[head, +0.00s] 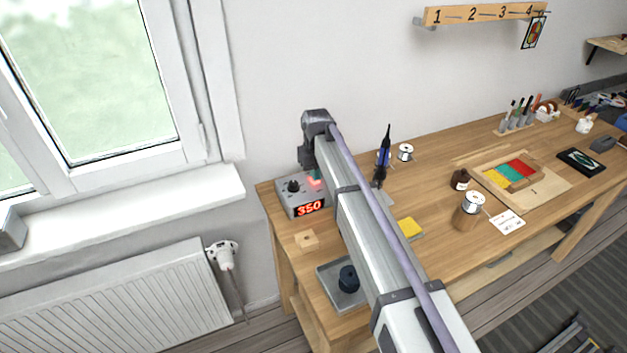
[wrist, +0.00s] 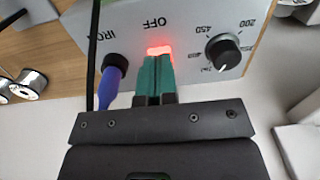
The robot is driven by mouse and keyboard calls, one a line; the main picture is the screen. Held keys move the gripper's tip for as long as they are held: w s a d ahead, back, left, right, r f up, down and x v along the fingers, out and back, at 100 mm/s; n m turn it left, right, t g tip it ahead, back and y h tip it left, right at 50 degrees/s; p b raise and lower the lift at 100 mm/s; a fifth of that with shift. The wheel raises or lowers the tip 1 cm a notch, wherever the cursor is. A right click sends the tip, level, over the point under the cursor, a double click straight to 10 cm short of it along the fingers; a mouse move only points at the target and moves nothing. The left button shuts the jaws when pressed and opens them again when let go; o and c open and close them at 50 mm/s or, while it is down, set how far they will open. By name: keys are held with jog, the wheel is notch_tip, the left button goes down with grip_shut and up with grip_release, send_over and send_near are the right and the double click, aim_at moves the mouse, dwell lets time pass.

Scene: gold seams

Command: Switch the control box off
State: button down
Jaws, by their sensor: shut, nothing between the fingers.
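The control box (head: 291,206) is a grey box at the left end of the workbench. Its front display (head: 310,208) reads 350 in red. In the wrist view its panel (wrist: 185,25) appears upside down, with a red glowing switch (wrist: 159,50), an OFF label (wrist: 154,22) beside it and a black dial (wrist: 222,50). My gripper (wrist: 157,60) is shut and empty, its green fingertips right at the switch and covering part of it. I cannot tell whether they touch it.
A blue plug (wrist: 112,75) with a dark cable sits close beside my fingers, under the IRON label. A soldering iron (head: 384,152) stands upright right of my arm. A grey tray (head: 334,284) and a yellow sponge (head: 410,227) lie nearer on the bench (head: 440,195).

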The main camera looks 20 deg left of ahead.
jog(key=shift+f+b, duration=0.65)
jog(key=shift+f, duration=0.05)
notch_tip(320, 180, up, 7)
jog(key=p, duration=0.7)
jog(key=shift+r, duration=0.2)
jog(key=shift+f, duration=0.15)
jog(key=s+d+m, duration=0.3)
jog(key=s+d, duration=0.5)
jog(key=d, duration=0.5)
jog(key=s+d+m, duration=0.2)
jog(key=s+d, duration=0.6)
jog(key=d, duration=0.6)
jog(key=s+d+m, duration=0.3)
jog(key=s+d, duration=0.5)
jog(key=d, duration=0.5)
jog(key=shift+s+d+m, duration=0.2)
jog(key=shift+m, duration=0.1)
jog(key=c, duration=1.8)
grip_release()
jog(key=shift+c, duration=0.2)
